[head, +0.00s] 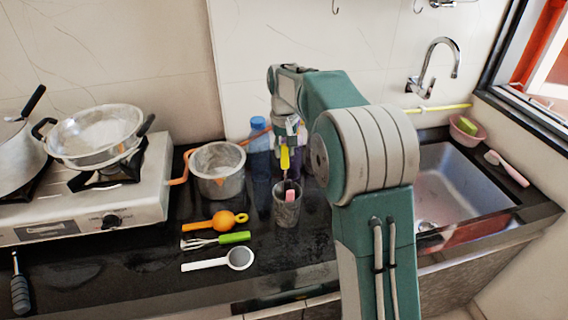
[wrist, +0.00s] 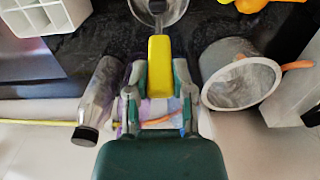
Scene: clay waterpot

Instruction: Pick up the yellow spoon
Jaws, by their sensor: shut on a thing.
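The yellow spoon (head: 285,158) shows as a yellow strip hanging below my gripper (head: 289,143) in the head view. In the wrist view the yellow piece (wrist: 160,66) sits between the fingers of my gripper (wrist: 160,90), which is shut on it. The spoon is above the dark cup (head: 287,208), which holds a pink-ended item (head: 290,195). The cup's rim also shows at the top of the wrist view (wrist: 172,18). The spoon's far end is hard to make out, and I cannot tell whether it is clear of the cup.
A metal pot (head: 218,183) and a blue-capped bottle (head: 260,155) stand left of my gripper. An orange tool (head: 213,222), a green-handled whisk (head: 232,238) and a white strainer (head: 205,265) lie in front. The stove (head: 60,215) is left; the sink (head: 450,180) is right.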

